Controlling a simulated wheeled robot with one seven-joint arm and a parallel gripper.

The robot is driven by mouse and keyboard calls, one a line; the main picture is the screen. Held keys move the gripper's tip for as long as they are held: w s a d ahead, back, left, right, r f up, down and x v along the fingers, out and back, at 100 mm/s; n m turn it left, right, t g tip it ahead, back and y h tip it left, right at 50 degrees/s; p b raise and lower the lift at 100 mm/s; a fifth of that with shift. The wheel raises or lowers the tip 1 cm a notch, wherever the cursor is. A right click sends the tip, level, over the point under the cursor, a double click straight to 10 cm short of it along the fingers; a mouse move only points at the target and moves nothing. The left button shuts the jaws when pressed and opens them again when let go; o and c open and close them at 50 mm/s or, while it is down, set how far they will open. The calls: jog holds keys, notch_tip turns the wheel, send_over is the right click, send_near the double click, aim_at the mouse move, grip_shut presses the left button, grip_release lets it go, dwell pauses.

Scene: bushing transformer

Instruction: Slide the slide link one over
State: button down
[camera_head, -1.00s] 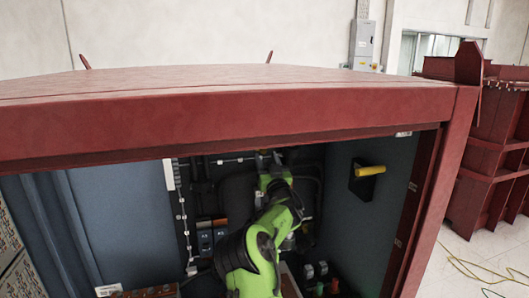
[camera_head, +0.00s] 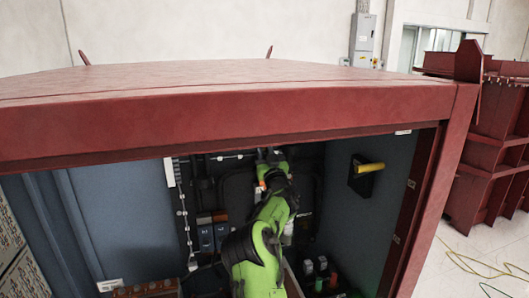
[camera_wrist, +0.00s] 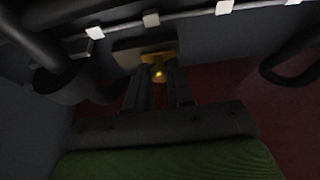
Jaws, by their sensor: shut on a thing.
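In the wrist view, a small yellow, brass-coloured piece (camera_wrist: 158,58), which looks like the slide link, sits on a grey plate (camera_wrist: 122,56) just below a pale rail. My gripper (camera_wrist: 158,77) has its two dark fingers closed on this piece. The fingers hide part of it, and the dim light hides its exact position along its track. In the head view, my green arm reaches into the cabinet and my gripper is near the back wall at the top. The slide link cannot be made out there.
The red cabinet's top beam (camera_head: 230,110) runs above my arm, and its grey right wall (camera_head: 350,225) carries a yellow handle (camera_head: 370,168). Dark pipes (camera_wrist: 55,60) flank my gripper in the wrist view. Blue-grey modules (camera_head: 206,238) stand left of my arm.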

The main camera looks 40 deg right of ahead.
aim_at(270, 140)
jog(key=s+d, duration=0.1)
jog(key=d, duration=0.1)
jog(key=shift+s+d, duration=0.35)
jog(key=shift+d, duration=0.05)
jog(key=c, duration=1.4)
grip_release()
jog(key=o, duration=0.4)
jog(key=shift+d, duration=0.1)
